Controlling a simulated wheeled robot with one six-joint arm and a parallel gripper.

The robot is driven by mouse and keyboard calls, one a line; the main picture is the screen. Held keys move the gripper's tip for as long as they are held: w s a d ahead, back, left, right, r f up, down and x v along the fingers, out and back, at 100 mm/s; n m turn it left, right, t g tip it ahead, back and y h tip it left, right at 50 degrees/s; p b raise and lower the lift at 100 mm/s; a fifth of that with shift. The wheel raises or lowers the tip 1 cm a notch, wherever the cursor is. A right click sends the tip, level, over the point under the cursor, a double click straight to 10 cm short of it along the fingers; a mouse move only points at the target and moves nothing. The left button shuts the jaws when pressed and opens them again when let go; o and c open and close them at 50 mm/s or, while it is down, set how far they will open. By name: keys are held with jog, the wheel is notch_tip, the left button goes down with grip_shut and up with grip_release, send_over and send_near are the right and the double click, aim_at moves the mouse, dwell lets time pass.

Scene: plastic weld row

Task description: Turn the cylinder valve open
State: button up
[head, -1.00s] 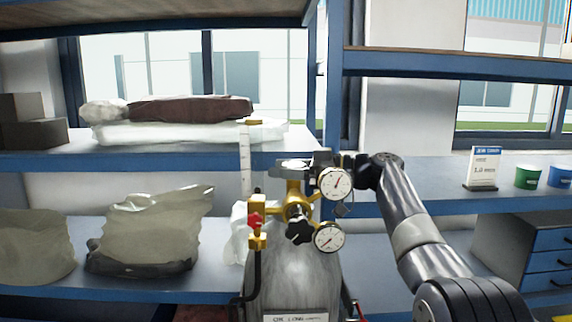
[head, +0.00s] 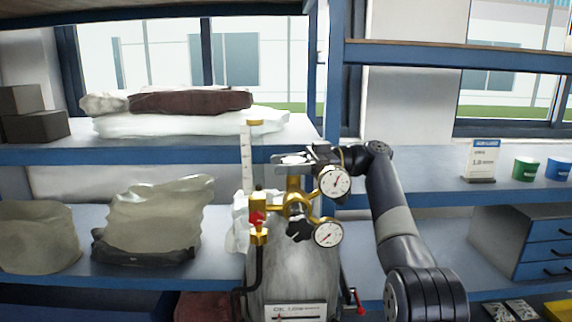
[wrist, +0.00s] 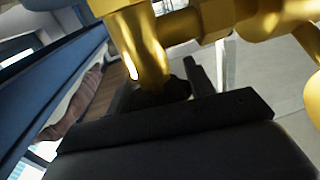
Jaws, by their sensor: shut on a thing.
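The grey gas cylinder (head: 287,275) stands upright in the middle of the head view, with a brass valve (head: 293,184) on top. My gripper (head: 293,160) is at the top of this valve. In the wrist view, my dark jaws (wrist: 178,98) are shut on a black valve knob (wrist: 160,92) at the end of the brass stem (wrist: 140,42). The knob is mostly hidden by the jaws. A brass regulator with two white gauges (head: 335,181) and a black star knob (head: 299,228) sits just below my gripper. A small red knob (head: 257,218) is at its left.
Blue shelving stands behind the cylinder. Wrapped bundles (head: 190,102) and clear plastic bags (head: 155,222) lie on the left shelves. A sign (head: 483,160) and green (head: 525,169) and blue (head: 559,170) cups stand on the right shelf. A hose (head: 258,265) hangs at the cylinder's left.

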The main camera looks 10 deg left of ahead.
jog(key=o, duration=1)
jog(key=shift+c, duration=0.2)
jog(key=shift+w+r+m+t+y, duration=0.1)
jog(key=shift+m+t+y, duration=0.2)
jog(key=shift+m+t, duration=0.25)
